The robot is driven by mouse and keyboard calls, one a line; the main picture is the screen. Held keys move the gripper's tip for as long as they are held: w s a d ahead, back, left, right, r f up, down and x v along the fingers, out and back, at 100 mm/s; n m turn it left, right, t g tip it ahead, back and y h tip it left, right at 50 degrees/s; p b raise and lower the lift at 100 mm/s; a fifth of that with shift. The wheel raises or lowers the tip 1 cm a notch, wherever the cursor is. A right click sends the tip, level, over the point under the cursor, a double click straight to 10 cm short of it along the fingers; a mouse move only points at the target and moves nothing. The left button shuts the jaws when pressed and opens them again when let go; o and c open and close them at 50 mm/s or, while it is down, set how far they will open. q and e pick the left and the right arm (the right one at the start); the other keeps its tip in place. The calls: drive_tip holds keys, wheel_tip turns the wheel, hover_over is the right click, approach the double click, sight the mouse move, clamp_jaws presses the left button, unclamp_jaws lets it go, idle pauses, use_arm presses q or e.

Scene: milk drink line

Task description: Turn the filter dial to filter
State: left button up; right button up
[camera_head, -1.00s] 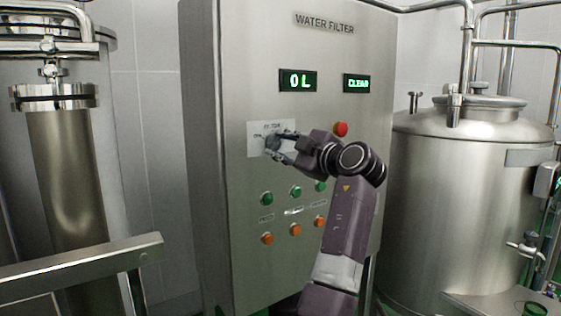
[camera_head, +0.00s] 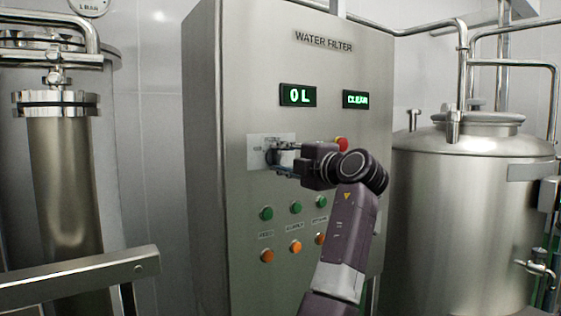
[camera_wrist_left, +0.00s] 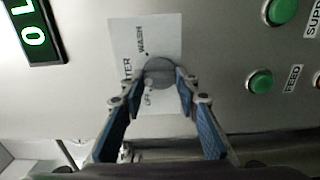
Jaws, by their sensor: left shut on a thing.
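The filter dial (camera_head: 271,156) is a dark round knob on a white label plate (camera_head: 254,152), on the front of the grey water filter cabinet. In the left wrist view the dial (camera_wrist_left: 160,70) sits between the two blue-padded fingertips. The words WASH and OFF can be read on the plate (camera_wrist_left: 120,38) there. My left gripper (camera_head: 277,157) is shut on the dial, with one finger on each side; it also shows in the left wrist view (camera_wrist_left: 162,82). I cannot tell which mark the dial points at. My right gripper is not in view.
Green buttons (camera_head: 296,207) and orange buttons (camera_head: 295,246) sit below the plate. A red button (camera_head: 342,143) is just behind my wrist. Lit displays read 0 L (camera_head: 297,96) and CLEAN (camera_head: 355,99). A steel tank (camera_head: 455,210) stands to the right, a metal rail (camera_head: 80,278) to the left.

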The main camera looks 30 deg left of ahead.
use_arm(q)
drive_tip(key=shift+f, duration=0.1)
idle(0.3)
drive_tip(key=o, duration=1.2)
drive_tip(key=shift+c, duration=0.2)
drive_tip(key=v, duration=1.2)
